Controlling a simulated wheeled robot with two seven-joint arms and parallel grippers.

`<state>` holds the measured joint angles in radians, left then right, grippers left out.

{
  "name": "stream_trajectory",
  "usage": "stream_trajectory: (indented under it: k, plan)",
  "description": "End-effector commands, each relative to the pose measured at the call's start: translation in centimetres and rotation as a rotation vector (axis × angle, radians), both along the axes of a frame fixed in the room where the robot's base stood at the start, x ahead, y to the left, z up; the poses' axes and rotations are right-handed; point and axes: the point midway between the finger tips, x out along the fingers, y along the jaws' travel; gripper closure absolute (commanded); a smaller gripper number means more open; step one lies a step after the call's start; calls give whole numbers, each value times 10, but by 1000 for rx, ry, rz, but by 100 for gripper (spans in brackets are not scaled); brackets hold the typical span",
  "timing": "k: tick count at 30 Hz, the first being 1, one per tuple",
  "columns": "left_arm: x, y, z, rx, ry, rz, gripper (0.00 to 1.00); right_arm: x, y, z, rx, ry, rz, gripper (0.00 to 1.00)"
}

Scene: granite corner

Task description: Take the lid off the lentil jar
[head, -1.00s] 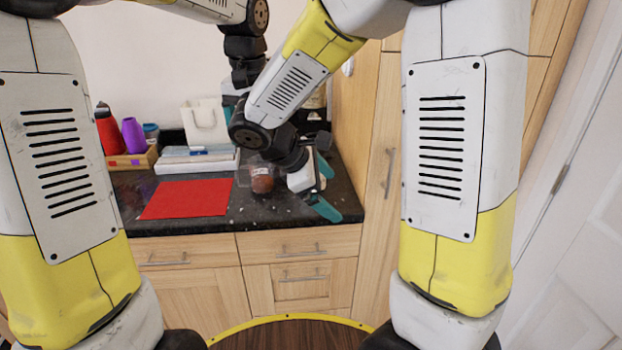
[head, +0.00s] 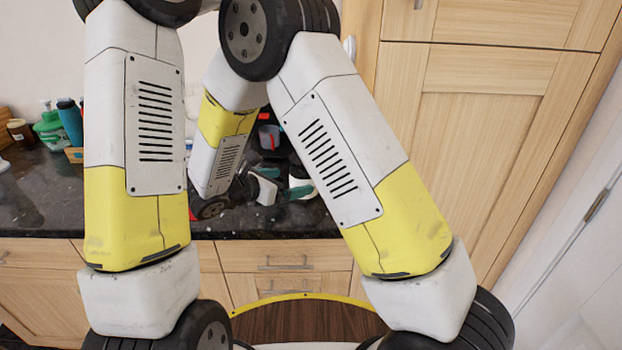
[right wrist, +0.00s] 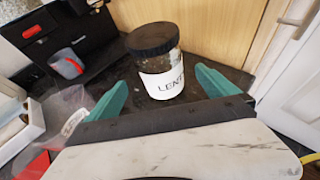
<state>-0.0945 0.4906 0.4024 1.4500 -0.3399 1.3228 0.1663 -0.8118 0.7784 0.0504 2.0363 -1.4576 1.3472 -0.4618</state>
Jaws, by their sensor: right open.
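The lentil jar (right wrist: 163,82) stands upright on the dark counter in the right wrist view. It is clear, with a white label whose visible letters begin "LENT". Its dark round lid (right wrist: 153,38) is on top. My right gripper (right wrist: 165,92) is open, its teal fingers apart, one to each side of the jar's near side in the picture. The jar lies ahead of the fingers, and I see no contact. In the head view my right gripper (head: 286,181) shows small over the counter, partly behind my arm; the jar is hard to make out there. My left gripper is not in view.
A black appliance (right wrist: 82,38) with a red and grey cup (right wrist: 68,67) stands left of the jar. A clear bag-like thing (right wrist: 58,108) lies nearer. A wooden panel (right wrist: 215,28) rises close behind the jar. Bottles (head: 50,128) stand on the counter's far left.

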Motion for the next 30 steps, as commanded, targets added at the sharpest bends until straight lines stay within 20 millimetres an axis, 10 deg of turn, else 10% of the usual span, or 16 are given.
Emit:
stream_trajectory:
  k: [24,30]
  plan:
    - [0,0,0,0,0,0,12,48,-43,-26,3,-1,-4,2]
    - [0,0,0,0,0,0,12,48,-43,-26,3,-1,-4,38]
